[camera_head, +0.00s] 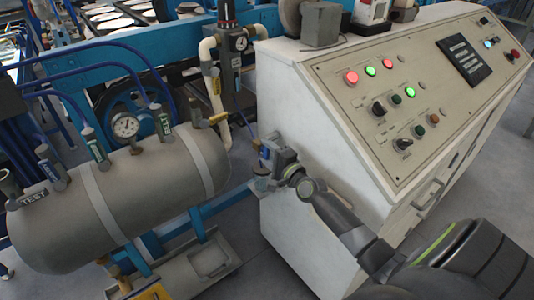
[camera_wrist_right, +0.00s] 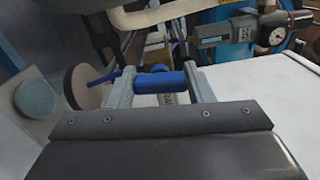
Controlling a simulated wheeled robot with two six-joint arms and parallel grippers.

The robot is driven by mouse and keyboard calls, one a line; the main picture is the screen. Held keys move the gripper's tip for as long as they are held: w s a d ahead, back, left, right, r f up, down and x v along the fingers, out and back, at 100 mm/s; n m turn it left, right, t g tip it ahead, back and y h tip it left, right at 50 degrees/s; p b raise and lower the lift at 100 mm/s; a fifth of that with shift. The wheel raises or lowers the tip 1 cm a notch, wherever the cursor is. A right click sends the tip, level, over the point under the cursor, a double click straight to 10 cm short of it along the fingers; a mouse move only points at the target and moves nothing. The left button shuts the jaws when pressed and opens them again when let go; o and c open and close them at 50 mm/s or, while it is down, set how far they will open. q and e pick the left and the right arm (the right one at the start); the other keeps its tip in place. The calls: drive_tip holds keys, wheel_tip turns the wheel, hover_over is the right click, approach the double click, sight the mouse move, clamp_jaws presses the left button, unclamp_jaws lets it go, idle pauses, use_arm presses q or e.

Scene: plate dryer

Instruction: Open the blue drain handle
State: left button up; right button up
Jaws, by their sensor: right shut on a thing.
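The blue drain handle (camera_wrist_right: 158,83) shows as a short blue cylinder in the right wrist view. It lies crosswise between the two grey fingers of my right gripper (camera_wrist_right: 160,77), which is shut on it. In the head view my right gripper (camera_head: 265,160) is at the front left side of the cream control cabinet, low down beside the grey tank's right end. The handle is mostly hidden by the gripper there. My left gripper is not in view.
The control cabinet (camera_head: 310,130) with buttons stands right beside my right arm. A grey tank (camera_head: 120,200) with a gauge and labelled valves lies to the left. A pressure regulator (camera_head: 238,45) and cream pipe stand behind. Open floor shows right of the cabinet.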

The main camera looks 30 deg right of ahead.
drive_tip(key=shift+f+n, duration=0.1)
drive_tip(key=shift+n, duration=0.8)
drive_tip(key=shift+c, duration=0.2)
drive_tip(key=o, duration=1)
drive_tip(key=shift+s, duration=0.1)
drive_tip(key=s+d, duration=0.1)
drive_tip(key=s, duration=1.6)
drive_tip(key=shift+s+d, duration=0.15)
drive_tip(key=shift+d, duration=0.05)
